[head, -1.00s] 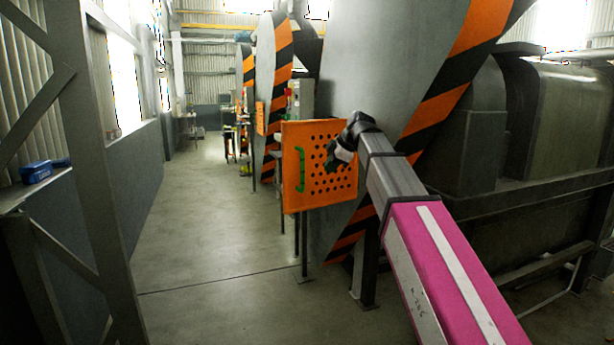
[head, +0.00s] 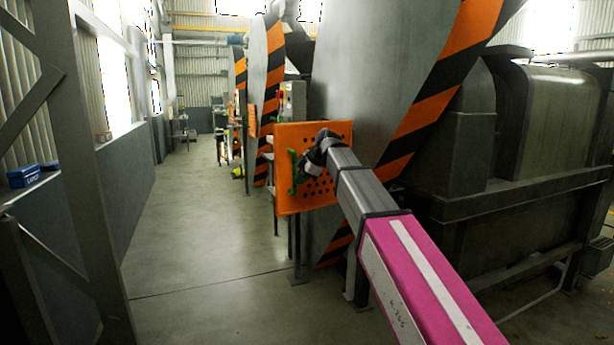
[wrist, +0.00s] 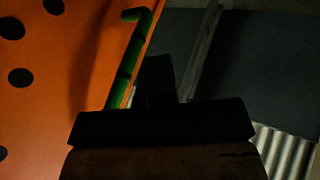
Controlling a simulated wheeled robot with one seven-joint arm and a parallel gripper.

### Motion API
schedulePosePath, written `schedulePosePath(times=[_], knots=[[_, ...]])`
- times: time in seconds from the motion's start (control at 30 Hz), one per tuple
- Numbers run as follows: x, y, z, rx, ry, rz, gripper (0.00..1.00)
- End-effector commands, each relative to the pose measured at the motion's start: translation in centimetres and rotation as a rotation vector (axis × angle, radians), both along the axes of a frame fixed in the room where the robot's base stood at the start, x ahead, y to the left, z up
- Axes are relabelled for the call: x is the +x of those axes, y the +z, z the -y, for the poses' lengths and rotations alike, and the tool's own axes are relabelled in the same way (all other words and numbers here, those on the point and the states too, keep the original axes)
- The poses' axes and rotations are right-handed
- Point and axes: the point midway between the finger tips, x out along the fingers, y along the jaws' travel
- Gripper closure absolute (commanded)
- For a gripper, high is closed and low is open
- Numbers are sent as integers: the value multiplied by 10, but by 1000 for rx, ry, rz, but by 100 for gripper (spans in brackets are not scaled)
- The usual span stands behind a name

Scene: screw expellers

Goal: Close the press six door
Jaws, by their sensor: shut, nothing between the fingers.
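The orange perforated press door (head: 283,200) stands out from the side of the big grey press, facing me. Its green handle (head: 293,175) is upright near the door's left edge. My gripper (head: 302,166) is in front of the door, just right of the handle, and covers part of the holes. In the wrist view my gripper's dark fingers (wrist: 156,82) are together and empty, close beside the green handle (wrist: 130,60). The orange door (wrist: 60,80) fills the left of that view. Whether the fingers touch the handle or the door edge, I cannot tell.
The grey press (head: 365,80) with black and orange stripes rises behind the door. Dark machinery (head: 500,160) is on the right. A clear aisle floor (head: 190,240) runs along the left. A grey post (head: 90,190) and a blue box (head: 23,176) stand at far left.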

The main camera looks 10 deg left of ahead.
Motion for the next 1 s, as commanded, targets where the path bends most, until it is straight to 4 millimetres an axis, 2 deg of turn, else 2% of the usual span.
schedulePosePath(times=[0.03,0.2,0.73,1.0], knots=[[7,1,-4,0,0,0,100],[15,1,-9,0,0,0,100],[18,0,-13,0,-20,-1,100],[35,1,-37,-1,-186,1,100]])
